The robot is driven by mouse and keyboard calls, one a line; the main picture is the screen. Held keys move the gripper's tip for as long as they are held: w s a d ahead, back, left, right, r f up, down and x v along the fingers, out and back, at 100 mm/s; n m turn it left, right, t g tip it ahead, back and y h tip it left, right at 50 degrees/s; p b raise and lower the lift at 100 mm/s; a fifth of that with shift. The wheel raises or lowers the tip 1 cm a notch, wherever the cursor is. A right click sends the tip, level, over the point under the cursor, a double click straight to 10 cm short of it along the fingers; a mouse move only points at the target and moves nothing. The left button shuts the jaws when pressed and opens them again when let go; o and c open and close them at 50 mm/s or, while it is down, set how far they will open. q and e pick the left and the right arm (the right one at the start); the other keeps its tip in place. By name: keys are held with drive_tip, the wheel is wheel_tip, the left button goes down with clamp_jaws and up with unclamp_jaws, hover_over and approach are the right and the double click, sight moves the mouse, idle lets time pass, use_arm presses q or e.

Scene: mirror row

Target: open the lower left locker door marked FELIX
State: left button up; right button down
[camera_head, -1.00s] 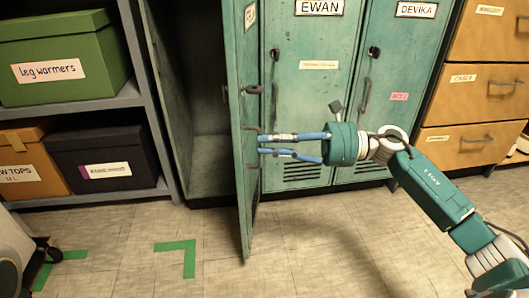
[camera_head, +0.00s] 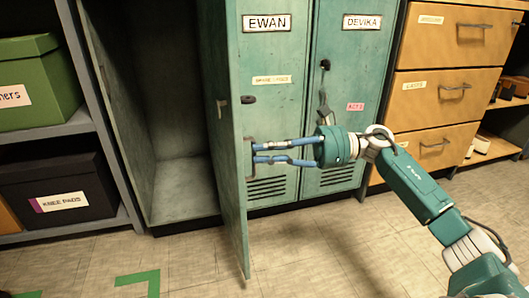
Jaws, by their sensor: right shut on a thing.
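The green locker door (camera_head: 230,190) at the lower left stands swung out towards me, seen almost edge-on. Its name plate does not show, so I cannot read FELIX on it. The dark, empty-looking locker inside (camera_head: 183,188) is open to its left. My right gripper (camera_head: 251,153) reaches in from the right, its blue fingers shut on the door's handle (camera_head: 249,146). The fingers partly hide the handle. My left gripper is out of view.
Closed locker doors marked EWAN (camera_head: 268,120) and DEVIKA (camera_head: 350,110) stand right of the open door. Orange drawers (camera_head: 440,95) are farther right. A shelf with a green box (camera_head: 35,85) and a black box (camera_head: 60,190) stands left. The floor (camera_head: 320,250) in front is clear.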

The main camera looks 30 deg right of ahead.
drive_tip(key=shift+w+d+r+t, duration=0.3)
drive_tip(key=shift+w+d+t, duration=0.2)
drive_tip(key=shift+w, duration=0.1)
drive_tip(key=c, duration=1.9)
unclamp_jaws()
drive_tip(key=shift+o, duration=1.2)
drive_tip(key=shift+w+a+f, duration=0.1)
drive_tip(key=shift+w, duration=0.05)
drive_tip(key=shift+m, duration=0.3)
drive_tip(key=v, duration=1.1)
drive_tip(key=shift+s+d+g, duration=0.2)
drive_tip(key=shift+s+g, duration=0.1)
drive_tip(key=shift+s, duration=0.15)
